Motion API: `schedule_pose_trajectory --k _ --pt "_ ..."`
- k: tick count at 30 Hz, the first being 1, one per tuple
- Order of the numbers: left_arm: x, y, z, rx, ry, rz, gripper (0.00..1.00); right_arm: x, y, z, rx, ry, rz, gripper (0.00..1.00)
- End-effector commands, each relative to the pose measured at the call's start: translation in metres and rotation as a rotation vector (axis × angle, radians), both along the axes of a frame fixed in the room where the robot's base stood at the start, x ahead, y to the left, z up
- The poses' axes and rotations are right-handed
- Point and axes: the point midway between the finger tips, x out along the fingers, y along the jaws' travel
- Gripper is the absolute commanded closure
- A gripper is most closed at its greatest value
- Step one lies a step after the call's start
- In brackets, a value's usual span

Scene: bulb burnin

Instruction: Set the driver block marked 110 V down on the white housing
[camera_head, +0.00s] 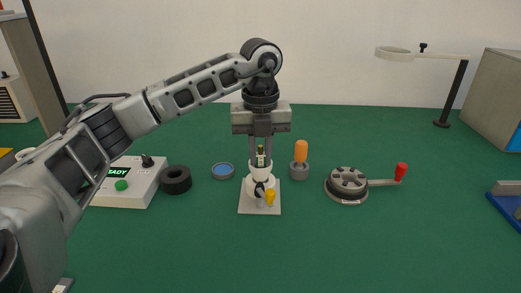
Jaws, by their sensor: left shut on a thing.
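My left gripper (260,158) points straight down over the middle of the table. The white housing (261,170) is a cup-like piece directly below, standing over a pale square plate (246,207). The block's lower end is at the housing's rim; I cannot tell whether it touches or is just above. The fingers partly hide both. My right gripper is not in view.
A yellow-topped piece (270,197) stands on the plate. An orange-handled tool (301,151) stands close at right. A crank reel (348,183) is further right. A blue dish (223,170), black ring (176,180) and white control box (131,190) are left. The front table (330,250) is clear.

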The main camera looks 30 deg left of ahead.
Motion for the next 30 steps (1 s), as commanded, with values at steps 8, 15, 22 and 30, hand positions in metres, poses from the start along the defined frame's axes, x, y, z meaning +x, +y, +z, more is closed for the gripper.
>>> schedule_pose_trajectory --k 8,15,22,30 --pt "-0.0002 0.0001 -0.0015 0.000 0.001 0.000 1.00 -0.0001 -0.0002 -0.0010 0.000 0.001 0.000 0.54" --pt "-0.0003 0.0001 -0.0049 0.001 0.002 0.000 1.00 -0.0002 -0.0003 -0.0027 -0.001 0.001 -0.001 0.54" --pt "-0.0005 0.0001 -0.0083 0.001 0.003 0.000 1.00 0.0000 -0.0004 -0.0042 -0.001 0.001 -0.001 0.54" --pt "-0.0006 0.0001 -0.0082 0.000 0.004 0.000 1.00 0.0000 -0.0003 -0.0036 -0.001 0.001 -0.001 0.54"
